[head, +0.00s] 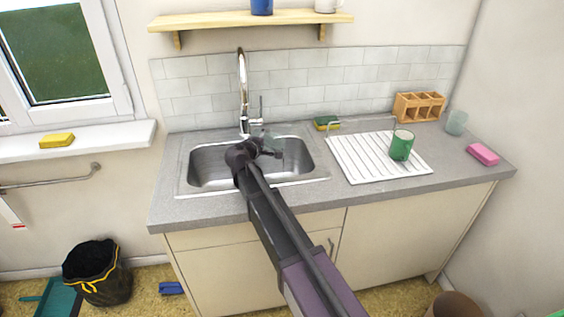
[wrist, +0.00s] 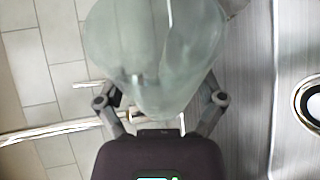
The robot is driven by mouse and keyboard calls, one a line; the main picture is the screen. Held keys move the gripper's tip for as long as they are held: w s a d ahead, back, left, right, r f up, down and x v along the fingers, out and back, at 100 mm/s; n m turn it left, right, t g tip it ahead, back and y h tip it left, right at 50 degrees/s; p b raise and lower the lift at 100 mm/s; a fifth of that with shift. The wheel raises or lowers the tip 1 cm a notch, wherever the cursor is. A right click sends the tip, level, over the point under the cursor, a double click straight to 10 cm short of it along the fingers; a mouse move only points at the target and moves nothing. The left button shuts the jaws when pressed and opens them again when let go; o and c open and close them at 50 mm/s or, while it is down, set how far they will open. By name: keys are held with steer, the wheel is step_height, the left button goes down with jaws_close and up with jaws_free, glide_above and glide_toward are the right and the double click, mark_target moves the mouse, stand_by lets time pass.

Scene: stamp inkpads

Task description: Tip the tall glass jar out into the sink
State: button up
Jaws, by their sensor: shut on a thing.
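The tall glass jar (wrist: 155,45) is clear, faintly greenish, and fills the top middle of the wrist view. My gripper (wrist: 157,103) is shut on it, with a finger on each side of the glass. In the head view my gripper (head: 258,149) is over the sink, and part of the jar (head: 272,143) shows beyond it, looking tilted. The sink (head: 210,168) is a steel basin set in the grey worktop. I cannot tell whether anything is in the jar.
The tap (head: 242,90) rises behind the basin, close to the jar. A green-and-yellow sponge (head: 326,123) lies behind. The drain (wrist: 312,102) shows at the wrist view's right edge.

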steer(key=shift+a+r, duration=0.1)
steer(key=shift+r, duration=0.05)
steer(key=shift+s+d+r+m+t, duration=0.2)
steer(key=shift+r+m+t, duration=0.2)
steer(key=shift+m, duration=0.3)
steer(key=shift+s+d+r+m+t, duration=0.15)
steer(key=shift+r+m+t, duration=0.25)
steer(key=shift+m, duration=0.3)
stand_by(1.3)
steer(key=shift+d+r+m+t+b, duration=0.15)
steer(key=shift+r+m+t+b, duration=0.15)
steer(key=shift+m, duration=0.1)
steer(key=shift+w+a+f+n+g, duration=0.3)
steer(key=shift+f+n+g, duration=0.1)
steer(key=shift+n, duration=0.3)
steer(key=shift+a+f+n+g, duration=0.15)
steer(key=shift+f+n+g, duration=0.3)
steer(key=shift+n, duration=0.15)
steer(key=shift+f+p, duration=0.15)
steer(key=shift+p, duration=0.15)
